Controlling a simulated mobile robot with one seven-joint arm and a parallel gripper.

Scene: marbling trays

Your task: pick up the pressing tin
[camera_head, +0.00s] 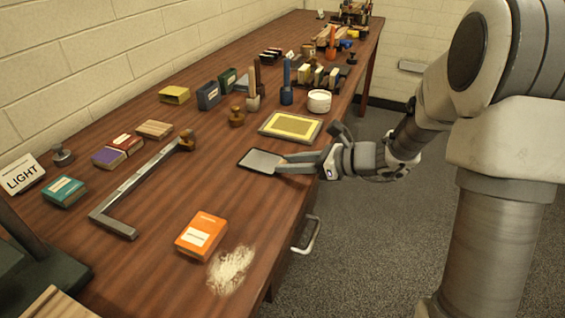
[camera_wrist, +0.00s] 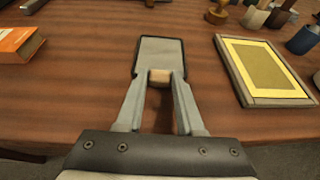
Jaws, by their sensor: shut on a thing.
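The pressing tin appears to be the flat grey rectangle with a dark rim (camera_head: 262,161). It is near the right edge of the table, and it also shows straight ahead in the wrist view (camera_wrist: 160,55). A small tan block (camera_wrist: 160,77), seemingly its handle, sits at its near end between my fingertips. My gripper (camera_head: 285,163) is shut on this tan part, with one finger on each side, as the wrist view also shows (camera_wrist: 160,80). The tin is level and low at the tabletop. I cannot tell whether it touches the wood.
A framed yellow panel (camera_head: 291,126) lies just beyond the tin. An orange box (camera_head: 202,236) and a pale powder patch (camera_head: 231,270) are nearer. A grey angled bar (camera_head: 140,185) lies to the left. Stamps, small boxes and a white pot (camera_head: 319,101) stand farther back.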

